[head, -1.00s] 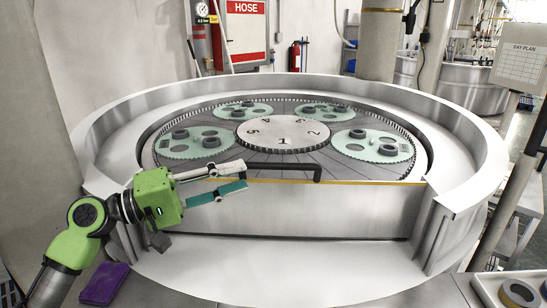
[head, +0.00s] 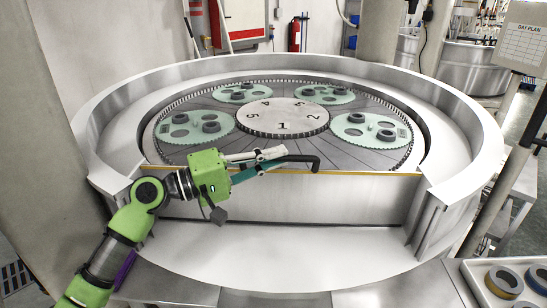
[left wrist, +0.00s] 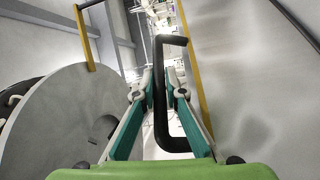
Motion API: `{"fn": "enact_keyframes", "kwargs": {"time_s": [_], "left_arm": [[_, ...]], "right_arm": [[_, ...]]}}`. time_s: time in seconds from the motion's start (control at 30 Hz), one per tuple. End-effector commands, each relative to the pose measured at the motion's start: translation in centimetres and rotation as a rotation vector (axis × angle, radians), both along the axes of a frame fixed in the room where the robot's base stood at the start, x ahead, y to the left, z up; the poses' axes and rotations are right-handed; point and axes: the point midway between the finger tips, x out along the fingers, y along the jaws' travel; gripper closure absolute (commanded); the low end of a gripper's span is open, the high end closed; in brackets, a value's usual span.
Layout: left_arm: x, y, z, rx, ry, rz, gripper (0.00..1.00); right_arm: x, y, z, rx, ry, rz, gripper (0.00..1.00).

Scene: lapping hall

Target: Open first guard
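The guard (head: 310,196) is the upright metal front panel of the round lapping machine, with a yellow top edge. It stands closed across the gap in the rim. Its black handle (head: 315,161) runs along the top edge. In the left wrist view the handle (left wrist: 160,115) shows as a black bar between the fingers. My left gripper (head: 286,156) reaches in from the left, its teal-padded fingers (left wrist: 160,84) close against both sides of the bar. The fingers hide the handle's left part in the head view. My right gripper is not in view.
The lapping plate (head: 340,158) carries several green carriers (head: 375,129) with dark rings around a numbered hub (head: 282,116). A wide pale ledge (head: 300,262) lies before the guard, clear. A tray (head: 468,284) with rings stands at lower right, and a post (head: 497,205) at right.

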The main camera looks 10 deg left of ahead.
Motion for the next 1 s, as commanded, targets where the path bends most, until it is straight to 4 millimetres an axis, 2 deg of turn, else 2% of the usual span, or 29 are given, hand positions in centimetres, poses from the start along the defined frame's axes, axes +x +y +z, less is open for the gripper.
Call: {"fn": "enact_keyframes", "kwargs": {"time_s": [0.2,0.37,0.57,0.8,1.0], "left_arm": [[-0.1,0.0,-0.1,0.001,-0.001,-0.001,1.0],[-0.6,-0.1,-0.5,0.002,-0.024,-0.002,1.0],[-2.4,-0.2,-1.5,0.01,-0.107,-0.003,1.0],[-5.7,-0.6,-2.8,0.025,-0.265,-0.004,1.0],[-8.1,-0.8,-3.6,0.036,-0.374,-0.005,1.0]], "right_arm": [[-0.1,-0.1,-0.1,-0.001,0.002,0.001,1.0],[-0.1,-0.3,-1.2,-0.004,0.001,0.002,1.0],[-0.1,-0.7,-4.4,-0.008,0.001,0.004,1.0],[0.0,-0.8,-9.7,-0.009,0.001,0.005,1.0],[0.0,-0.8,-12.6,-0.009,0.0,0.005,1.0]]}}
